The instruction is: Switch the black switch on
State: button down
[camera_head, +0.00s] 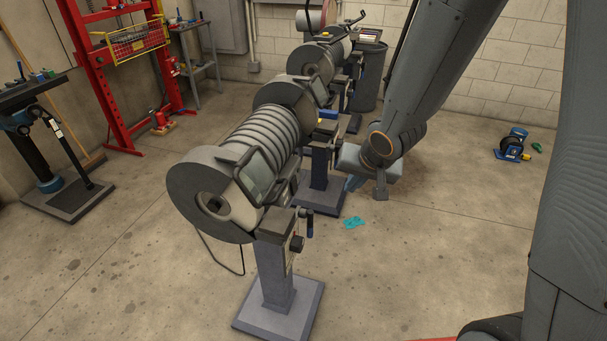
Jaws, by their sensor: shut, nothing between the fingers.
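A machine (218,195) with a coiled cylinder and a tilted screen (258,177) stands on a grey pedestal. A small dark box with a reddish knob (297,243) is on the pedestal's right side; it may carry the black switch, but it is too small to tell, and so is its position. My gripper (354,183) hangs at the end of my arm, right of the machine and apart from the box in the picture. It is shut and empty. Its fingers are small and partly hidden by the wrist.
More similar machines (322,60) stand in a row behind. A red press frame (100,80) stands at the back left. The front left floor is clear.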

aim_at(294, 186)
jog(key=a, duration=0.1)
jog(key=a+r+y+p, duration=0.1)
jog(key=a, duration=0.1)
jog(key=w+a+y, duration=0.1)
jog(key=a, duration=0.1)
jog(key=shift+a+r+p, duration=0.15)
jog(key=shift+r+p, duration=0.05)
jog(key=shift+p, duration=0.1)
jog(key=shift+w, duration=0.1)
jog(key=w+a+f+p, duration=0.1)
jog(key=w+a+f, duration=0.5)
jog(key=f, duration=0.2)
jog(key=shift+a+f, duration=0.3)
